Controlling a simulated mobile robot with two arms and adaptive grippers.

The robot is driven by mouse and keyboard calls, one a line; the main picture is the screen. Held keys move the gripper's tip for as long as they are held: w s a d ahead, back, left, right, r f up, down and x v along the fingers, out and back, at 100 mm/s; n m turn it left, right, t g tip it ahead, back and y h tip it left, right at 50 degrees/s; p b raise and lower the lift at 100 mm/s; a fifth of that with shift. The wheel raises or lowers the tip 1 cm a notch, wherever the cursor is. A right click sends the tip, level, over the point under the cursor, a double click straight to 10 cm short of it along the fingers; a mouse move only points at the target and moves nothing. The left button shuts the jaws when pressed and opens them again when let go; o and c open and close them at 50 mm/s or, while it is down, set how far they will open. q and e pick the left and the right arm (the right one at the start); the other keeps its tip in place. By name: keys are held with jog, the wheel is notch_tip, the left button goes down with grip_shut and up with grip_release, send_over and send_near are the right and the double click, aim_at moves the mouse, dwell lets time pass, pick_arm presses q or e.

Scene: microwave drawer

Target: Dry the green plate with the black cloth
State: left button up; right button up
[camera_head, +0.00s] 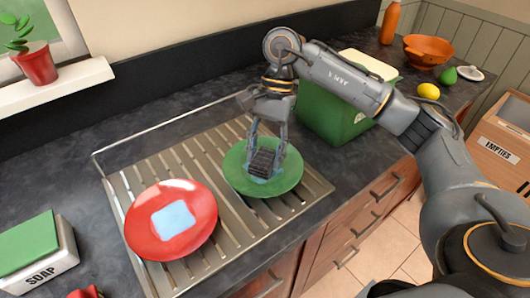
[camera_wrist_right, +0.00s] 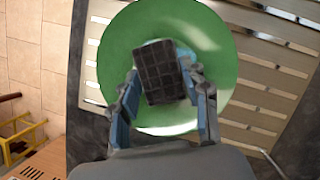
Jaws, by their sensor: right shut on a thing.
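The green plate (camera_head: 284,182) lies on the metal draining rack, with a light blue wet patch partly showing around the cloth. The black cloth (camera_head: 262,163) is a small dark checked block. My right gripper (camera_head: 265,152) points down over the plate and is shut on the cloth, at about the plate's middle. In the right wrist view the cloth (camera_wrist_right: 158,72) sits between the two fingers, over the green plate (camera_wrist_right: 215,40). I cannot tell whether the cloth touches the plate. My left gripper is not in view.
A red plate (camera_head: 142,240) with a light blue patch lies on the rack (camera_head: 185,160) to the left. A green box (camera_head: 325,115) stands behind right, close to my right arm. A soap box (camera_head: 50,268) is at lower left. A lemon and an orange bowl (camera_head: 428,50) are far right.

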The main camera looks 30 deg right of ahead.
notch_tip(320, 180, up, 6)
jog(key=p, duration=0.3)
jog(key=shift+r, duration=0.25)
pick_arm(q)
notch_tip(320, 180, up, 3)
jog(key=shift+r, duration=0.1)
pick_arm(e)
jog(key=shift+f, duration=0.1)
